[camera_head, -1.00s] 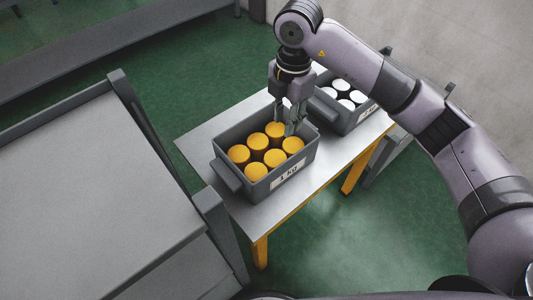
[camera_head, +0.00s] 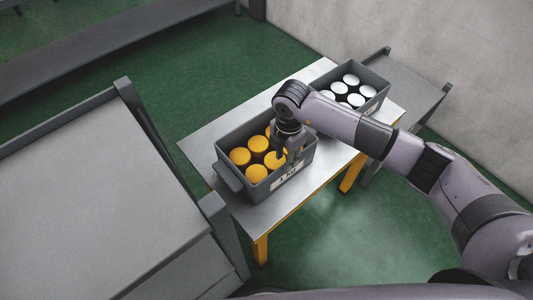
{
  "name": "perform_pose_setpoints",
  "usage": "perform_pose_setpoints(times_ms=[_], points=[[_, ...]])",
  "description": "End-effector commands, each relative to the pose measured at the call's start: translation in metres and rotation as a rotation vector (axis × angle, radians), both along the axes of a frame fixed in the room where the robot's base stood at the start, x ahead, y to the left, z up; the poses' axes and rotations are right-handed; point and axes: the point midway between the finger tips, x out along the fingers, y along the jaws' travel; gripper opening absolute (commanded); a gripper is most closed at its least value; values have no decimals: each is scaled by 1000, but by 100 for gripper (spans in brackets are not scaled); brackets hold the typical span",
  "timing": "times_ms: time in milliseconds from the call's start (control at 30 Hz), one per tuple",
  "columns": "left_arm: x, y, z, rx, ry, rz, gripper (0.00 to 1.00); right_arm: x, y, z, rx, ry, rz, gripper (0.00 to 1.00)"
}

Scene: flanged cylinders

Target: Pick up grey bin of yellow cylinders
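The grey bin (camera_head: 263,192) of yellow cylinders stands on the metal-topped table, with a handle at its left end and a white label on its front wall. Several yellow cylinders (camera_head: 240,156) stand upright inside. My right gripper (camera_head: 290,158) points down at the bin's right part, and its wrist and arm hide some cylinders and much of the right end. Its fingers are dark and small against the bin, so I cannot tell whether they are open or touching it. My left gripper is out of view.
A second grey bin (camera_head: 378,101) with several white cylinders (camera_head: 351,80) stands behind on the same table (camera_head: 215,128). A grey bench (camera_head: 95,190) is at the left, another (camera_head: 405,80) behind at the right. Green floor (camera_head: 215,75) is open beyond the table.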

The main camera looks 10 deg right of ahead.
Motion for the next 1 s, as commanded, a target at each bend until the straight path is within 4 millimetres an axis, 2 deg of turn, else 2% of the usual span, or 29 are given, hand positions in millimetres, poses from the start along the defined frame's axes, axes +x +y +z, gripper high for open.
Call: perform_pose_setpoints(times_ms=[67, 233, 500, 933, 1000], points=[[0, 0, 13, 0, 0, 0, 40, -5, 0, -9, -2, 6, 0, 29], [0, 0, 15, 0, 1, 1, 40, -4, 0, -31, 0, 2, -2, 29], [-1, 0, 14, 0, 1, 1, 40, -4, 0, -35, 1, -1, 0, 29], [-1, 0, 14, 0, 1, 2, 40, -4, 0, -34, 0, 0, 0, 0], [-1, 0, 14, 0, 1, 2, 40, -4, 0, -34, 0, 0, 0, 0]])
